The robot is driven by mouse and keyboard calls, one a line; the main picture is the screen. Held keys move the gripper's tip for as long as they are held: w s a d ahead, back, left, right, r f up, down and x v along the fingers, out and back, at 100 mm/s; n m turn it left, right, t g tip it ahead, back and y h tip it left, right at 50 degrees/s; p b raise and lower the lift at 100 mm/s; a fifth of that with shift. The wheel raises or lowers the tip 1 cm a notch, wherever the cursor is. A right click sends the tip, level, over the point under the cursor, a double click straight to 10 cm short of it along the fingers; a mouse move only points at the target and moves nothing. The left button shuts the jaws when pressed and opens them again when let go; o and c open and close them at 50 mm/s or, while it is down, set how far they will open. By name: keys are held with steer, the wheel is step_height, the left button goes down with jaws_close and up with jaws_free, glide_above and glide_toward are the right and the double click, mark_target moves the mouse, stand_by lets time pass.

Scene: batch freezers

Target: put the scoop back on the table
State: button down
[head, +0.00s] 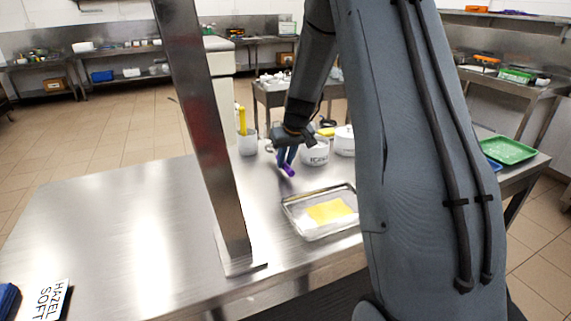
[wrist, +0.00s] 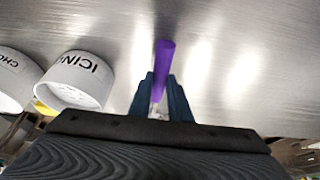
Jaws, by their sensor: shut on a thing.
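My gripper (head: 287,157) is shut on the scoop (head: 288,170), whose purple handle end shows below the fingers in the head view. In the wrist view the purple handle (wrist: 163,62) sticks out between the two blue-grey fingers of my gripper (wrist: 161,88).
A white tub marked ICING (head: 316,155) stands close to the gripper, with another white tub (head: 345,141) beside it. A metal tray (head: 298,217) with a yellow sheet lies nearer me. A steel post (head: 205,130) rises from the table.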

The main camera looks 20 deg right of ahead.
steer(key=shift+f, duration=1.05)
steer(key=shift+f, duration=0.15)
steer(key=c, duration=1.6)
jaws_free()
steer(key=shift+c, duration=0.2)
